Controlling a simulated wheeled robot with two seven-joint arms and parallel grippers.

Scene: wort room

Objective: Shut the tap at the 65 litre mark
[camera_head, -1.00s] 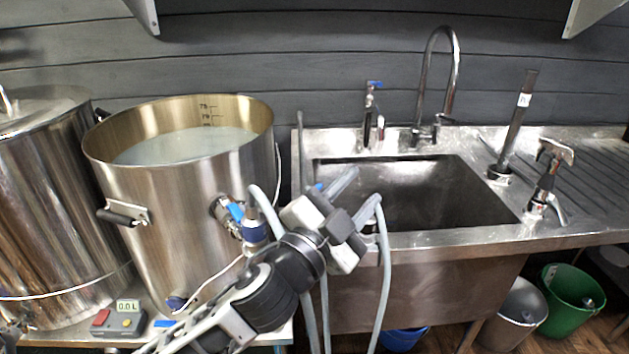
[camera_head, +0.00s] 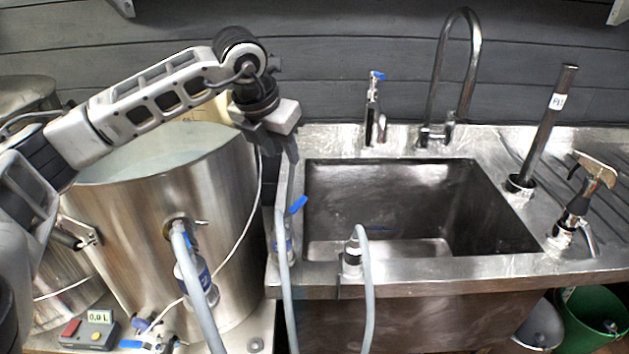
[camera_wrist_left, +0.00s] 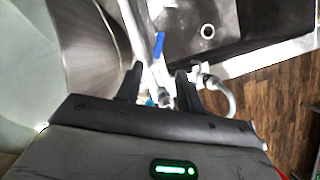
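The steel kettle (camera_head: 215,205) stands left of the sink, holding cloudy liquid (camera_head: 150,150). Its level marks are hidden behind my left arm. A hose-fitted outlet (camera_head: 181,228) is on the kettle's front. A tap with a raised blue lever (camera_head: 298,205) and a grey hose stands at the sink's left edge. My left gripper (camera_head: 280,150) points down above and behind that tap, apart from it. In the left wrist view the gripper (camera_wrist_left: 158,88) is open and empty, with the blue lever (camera_wrist_left: 159,45) beyond its fingers. My right gripper is out of view.
The sink (camera_head: 400,200) looks empty. A second hose fitting (camera_head: 353,255) is at its front edge. A blue-handled tap (camera_head: 375,100) and tall faucet (camera_head: 455,70) stand behind. A green bucket (camera_head: 590,315) is at lower right.

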